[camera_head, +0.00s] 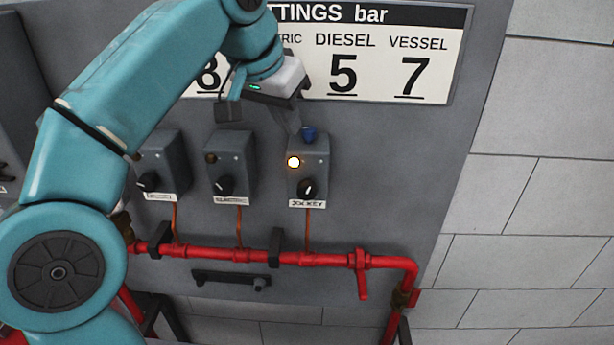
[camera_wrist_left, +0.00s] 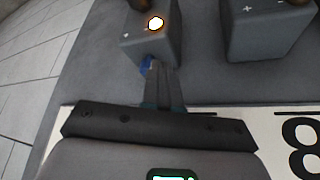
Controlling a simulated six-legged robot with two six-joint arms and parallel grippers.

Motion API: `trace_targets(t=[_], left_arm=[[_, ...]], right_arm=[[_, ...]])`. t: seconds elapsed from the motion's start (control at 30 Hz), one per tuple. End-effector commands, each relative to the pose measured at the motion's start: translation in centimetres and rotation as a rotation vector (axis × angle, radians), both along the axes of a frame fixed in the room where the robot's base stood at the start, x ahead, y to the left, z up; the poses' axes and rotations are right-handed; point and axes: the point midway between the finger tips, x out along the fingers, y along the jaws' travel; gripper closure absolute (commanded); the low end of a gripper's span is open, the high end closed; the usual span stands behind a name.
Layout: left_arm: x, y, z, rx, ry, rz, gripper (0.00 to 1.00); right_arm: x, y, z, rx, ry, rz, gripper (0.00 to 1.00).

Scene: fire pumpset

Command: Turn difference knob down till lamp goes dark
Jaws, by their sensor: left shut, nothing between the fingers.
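The jockey switch box (camera_head: 318,170) is the rightmost of three grey boxes on the panel. Its lamp (camera_head: 293,162) is lit, and glows in the left wrist view (camera_wrist_left: 155,23) too. A blue knob (camera_head: 309,133) sits on top of this box, and a black knob (camera_head: 307,188) is on its front. My left gripper (camera_head: 296,128) is shut and empty, its tips at the blue knob's left side. In the left wrist view the fingertips (camera_wrist_left: 158,70) partly cover the blue knob (camera_wrist_left: 146,66); whether they touch it I cannot tell. My right gripper is out of view.
Two more boxes, the electric one (camera_head: 231,168) and another (camera_head: 163,165), stand to the left. A settings sign (camera_head: 380,75) is above. A red pipe (camera_head: 330,259) runs below the boxes. The panel right of the jockey box is clear.

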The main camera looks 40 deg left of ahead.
Motion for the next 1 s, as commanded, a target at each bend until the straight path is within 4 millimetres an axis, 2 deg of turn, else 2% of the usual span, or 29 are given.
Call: trace_targets(t=[0.03, 0.2, 1.0], left_arm=[[0.04, -0.04, -0.98, 0.000, 0.000, 0.000, 1.00], [0.24, -0.07, -1.66, 0.000, 0.000, -0.001, 1.00], [0.78, -0.01, -1.62, 0.000, 0.002, -0.001, 1.00]], right_arm=[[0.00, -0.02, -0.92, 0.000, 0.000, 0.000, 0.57], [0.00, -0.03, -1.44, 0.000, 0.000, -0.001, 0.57], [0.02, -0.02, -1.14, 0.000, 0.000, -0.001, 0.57]])
